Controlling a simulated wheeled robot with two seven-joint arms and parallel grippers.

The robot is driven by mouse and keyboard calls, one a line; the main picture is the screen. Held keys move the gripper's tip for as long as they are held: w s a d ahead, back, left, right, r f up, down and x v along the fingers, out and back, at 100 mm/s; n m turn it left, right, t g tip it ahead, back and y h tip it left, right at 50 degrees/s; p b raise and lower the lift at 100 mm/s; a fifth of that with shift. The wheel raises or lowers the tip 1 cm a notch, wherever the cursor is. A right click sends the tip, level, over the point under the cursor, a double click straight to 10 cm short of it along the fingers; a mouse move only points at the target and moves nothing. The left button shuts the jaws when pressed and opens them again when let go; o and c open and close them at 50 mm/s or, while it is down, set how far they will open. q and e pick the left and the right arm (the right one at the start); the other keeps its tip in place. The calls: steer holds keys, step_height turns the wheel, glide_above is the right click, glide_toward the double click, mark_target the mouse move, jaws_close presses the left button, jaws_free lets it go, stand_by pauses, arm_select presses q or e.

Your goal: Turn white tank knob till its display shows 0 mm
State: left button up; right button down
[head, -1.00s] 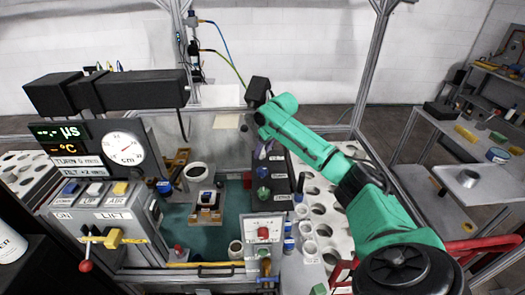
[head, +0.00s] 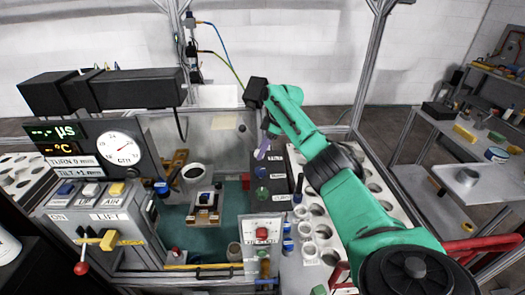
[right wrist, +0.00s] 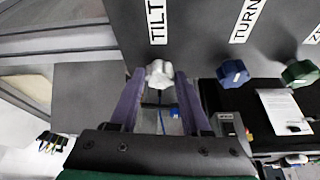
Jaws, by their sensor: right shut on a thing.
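The white knob (right wrist: 160,72) sits under the TILT label on a dark panel in the right wrist view, beside the blue knob (right wrist: 232,74) under TURN and a green knob (right wrist: 300,73). My right gripper (right wrist: 158,80) is shut on the white knob, one purple finger on each side. In the head view my right gripper (head: 263,148) is at the dark knob panel (head: 279,183), and the white knob is hidden there. The display (head: 72,173) at left reads TILT +1 mm, with TURN 0 mm above it. My left gripper is not in view.
A round cm dial (head: 123,149) stands beside the display. A lever with a red ball (head: 81,268) is below it. The teal tank floor (head: 178,240) holds a small block on a stand (head: 206,208). White holed racks (head: 372,190) lie right of the knob panel.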

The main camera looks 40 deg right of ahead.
stand_by(0.3)
steer(key=c, duration=0.6)
jaws_free()
steer(key=shift+o, duration=1.1)
steer(key=shift+w+a, duration=0.1)
steer(key=v, duration=1.4)
steer(key=shift+r, duration=0.3)
